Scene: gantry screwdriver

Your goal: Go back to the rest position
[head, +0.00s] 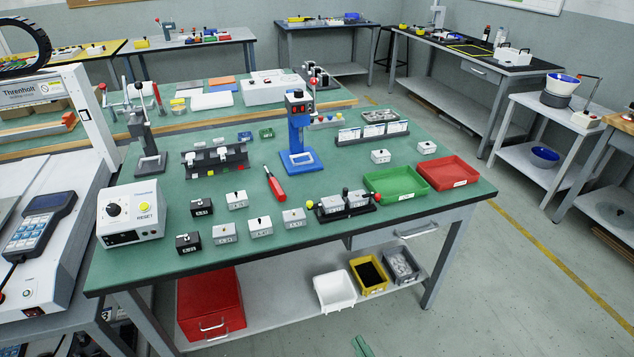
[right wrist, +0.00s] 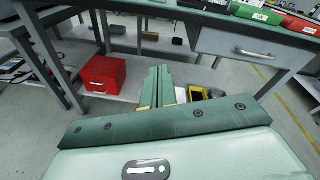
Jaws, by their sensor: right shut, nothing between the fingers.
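My right gripper (head: 362,347) shows at the bottom edge of the head view, only its green fingertips. It is in front of the workbench (head: 330,252), apart from it and over the floor. In the right wrist view the green fingers (right wrist: 159,86) lie close together with nothing between them. They point toward the bench's lower shelf. My left gripper is in neither view.
On the green bench top are a blue stand (head: 298,130), a red screwdriver (head: 273,183), a control box (head: 131,213), a green tray (head: 396,183) and a red tray (head: 448,173). Below are a red toolbox (head: 210,305) and small bins. Floor at right is clear.

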